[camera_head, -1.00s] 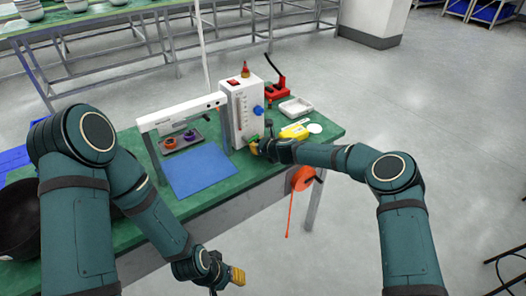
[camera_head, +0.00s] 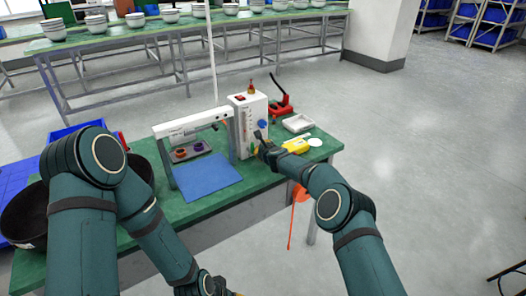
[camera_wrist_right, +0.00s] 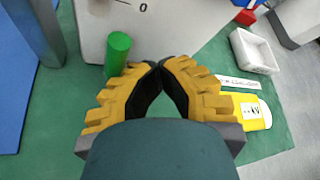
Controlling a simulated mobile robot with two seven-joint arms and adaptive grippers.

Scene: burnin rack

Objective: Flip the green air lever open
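The green air lever (camera_wrist_right: 118,52) is a green cylinder by the lower front of the white panel box (camera_head: 240,130). In the right wrist view it stands just left of my right fingertips, apart from the grip. My right gripper (camera_wrist_right: 160,66) has its two yellow-and-black fingertips together with nothing seen between them. In the head view my right gripper (camera_head: 260,138) is in front of the box and hides part of its face. My left gripper (camera_head: 230,292) is at the bottom edge, mostly cut off, away from the box.
A yellow device (camera_head: 297,145) and a white tray (camera_head: 298,123) lie right of the box on the green bench (camera_head: 215,204). A red tool (camera_head: 281,107) stands behind. A white frame (camera_head: 190,124) and a blue mat (camera_head: 206,177) are to the left.

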